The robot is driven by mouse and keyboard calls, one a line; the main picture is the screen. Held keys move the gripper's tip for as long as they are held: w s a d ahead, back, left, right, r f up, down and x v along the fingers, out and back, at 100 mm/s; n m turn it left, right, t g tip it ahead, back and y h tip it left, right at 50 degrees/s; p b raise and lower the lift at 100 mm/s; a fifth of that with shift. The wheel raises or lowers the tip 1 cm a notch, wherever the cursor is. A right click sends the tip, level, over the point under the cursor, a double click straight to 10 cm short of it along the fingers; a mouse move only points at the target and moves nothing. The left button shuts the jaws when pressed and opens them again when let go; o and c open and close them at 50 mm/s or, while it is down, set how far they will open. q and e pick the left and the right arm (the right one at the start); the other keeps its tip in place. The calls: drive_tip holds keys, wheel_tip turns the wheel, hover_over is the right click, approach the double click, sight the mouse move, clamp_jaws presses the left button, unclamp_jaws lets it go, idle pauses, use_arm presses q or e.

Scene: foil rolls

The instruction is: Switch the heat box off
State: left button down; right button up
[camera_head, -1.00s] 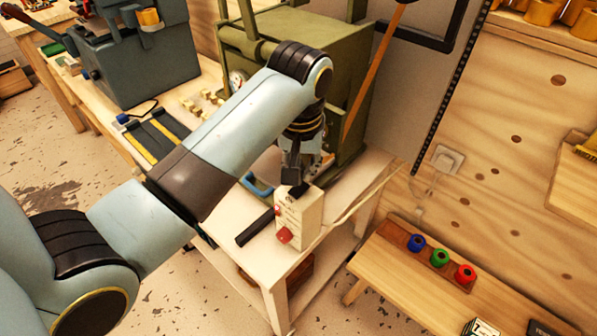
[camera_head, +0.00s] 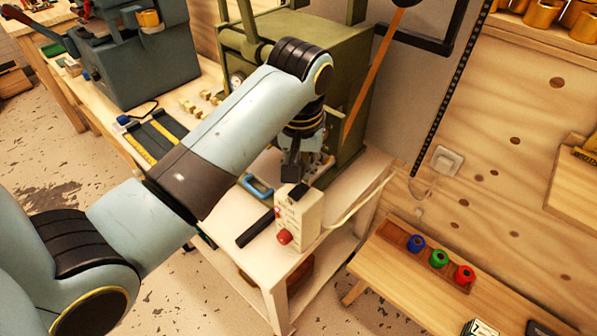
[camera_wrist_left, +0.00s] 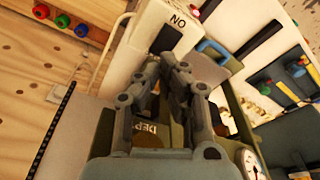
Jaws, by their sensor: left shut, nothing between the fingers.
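In the left wrist view the box (camera_wrist_left: 150,24) is at the top, with the switch (camera_wrist_left: 165,39) beside upside-down lettering that reads "ON". I cannot tell which way the switch is set. My left gripper (camera_head: 290,178) is shut and empty, its tips just above and behind the switch; it also shows in the left wrist view (camera_wrist_left: 172,64). Whether the tips touch the switch is unclear. My right gripper is not in view.
A green machine (camera_head: 300,50) stands close behind the gripper. A black bar (camera_head: 256,228) and a blue-handled tool (camera_head: 257,187) lie left of the box. A pale cord (camera_head: 358,203) runs right from the box.

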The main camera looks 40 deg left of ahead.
sight(302, 188)
use_arm(q)
drive_tip(key=shift+r, duration=2.65)
drive_tip(key=shift+s, duration=0.15)
